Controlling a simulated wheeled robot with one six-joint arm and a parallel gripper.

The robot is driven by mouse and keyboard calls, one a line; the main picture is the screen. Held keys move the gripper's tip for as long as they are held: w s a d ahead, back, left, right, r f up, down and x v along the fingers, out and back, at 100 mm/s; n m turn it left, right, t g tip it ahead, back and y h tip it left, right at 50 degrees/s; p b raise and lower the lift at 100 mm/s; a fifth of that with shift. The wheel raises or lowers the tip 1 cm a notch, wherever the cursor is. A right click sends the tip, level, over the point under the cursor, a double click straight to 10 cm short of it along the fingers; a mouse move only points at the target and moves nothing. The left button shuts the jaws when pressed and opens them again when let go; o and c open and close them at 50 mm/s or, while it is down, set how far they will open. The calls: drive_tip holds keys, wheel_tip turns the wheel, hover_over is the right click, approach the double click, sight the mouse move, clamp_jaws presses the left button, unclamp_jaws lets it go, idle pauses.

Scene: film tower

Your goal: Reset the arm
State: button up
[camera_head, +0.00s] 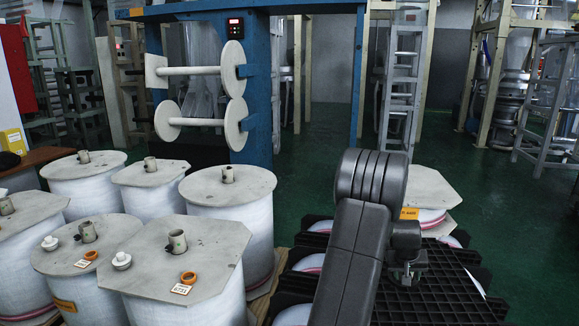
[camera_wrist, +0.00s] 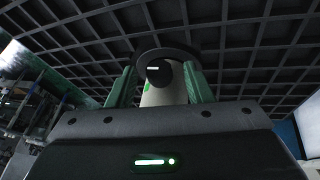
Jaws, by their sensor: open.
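My gripper (camera_wrist: 160,78) shows in the wrist view as a dark body with a lit strip and two green fingers spread apart. It is open. A pale cylindrical piece with a dark round end (camera_wrist: 161,98) shows between the fingers; I cannot tell what it is or how far off. A dark grid fills the view behind. In the head view my dark arm stands at the right of centre, in front of black gridded pallets (camera_head: 430,290). My fingers cannot be made out there.
Large white film rolls with grey end plates (camera_head: 178,240) stand close together on the left. Plate-ended spools (camera_head: 195,121) hang on a blue frame (camera_head: 259,85) behind. Another plate-topped roll (camera_head: 430,187) stands behind my arm. Green floor (camera_head: 310,170) is clear beyond; ladders (camera_head: 403,80) stand farther back.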

drive_tip(key=shift+s+a+r, duration=0.15)
drive_tip(key=shift+s+r, duration=0.05)
drive_tip(key=shift+r, duration=0.3)
drive_tip(key=shift+a, duration=0.1)
